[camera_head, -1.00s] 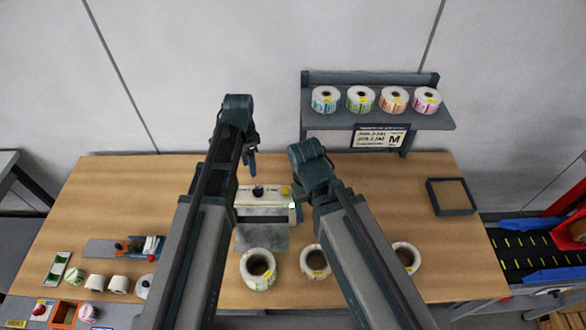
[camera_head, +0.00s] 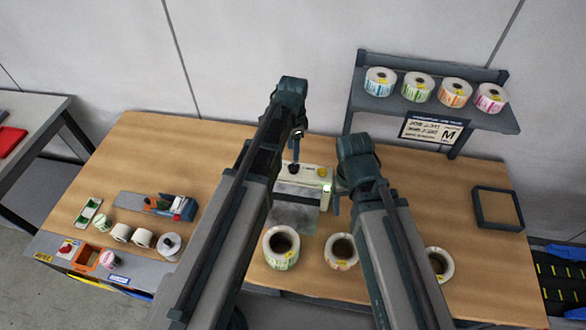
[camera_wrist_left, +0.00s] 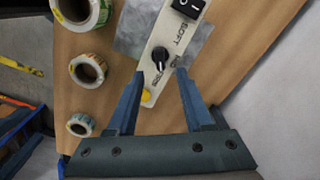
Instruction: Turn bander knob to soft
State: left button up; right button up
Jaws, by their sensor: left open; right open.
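The bander (camera_head: 312,174) is a white machine with a grey front plate, in the middle of the table. Its black knob (camera_wrist_left: 160,55) shows in the left wrist view on the white panel, between a black rocker switch (camera_wrist_left: 188,8) and a yellow button (camera_wrist_left: 146,96). "SOFT" is printed on the switch side of the knob; where the knob points is too small to tell. My left gripper (camera_wrist_left: 160,72) is open, its fingertips on either side of the knob's lower end in that view, with no clear contact. My right gripper (camera_head: 335,200) is beside the bander's right end, its fingers mostly hidden.
Label rolls (camera_head: 282,248) stand along the table's front. A shelf (camera_head: 440,112) with several rolls is at back right. An empty dark frame (camera_head: 497,207) lies at right. A blue-and-red tool (camera_head: 170,205) and small rolls are at left. The table right of my right arm is mostly clear.

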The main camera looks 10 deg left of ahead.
aim_at(293, 165)
pick_arm(q)
notch_tip(293, 165, down, 7)
jog(key=b, duration=0.6)
jog(key=shift+f, duration=0.2)
grip_shut()
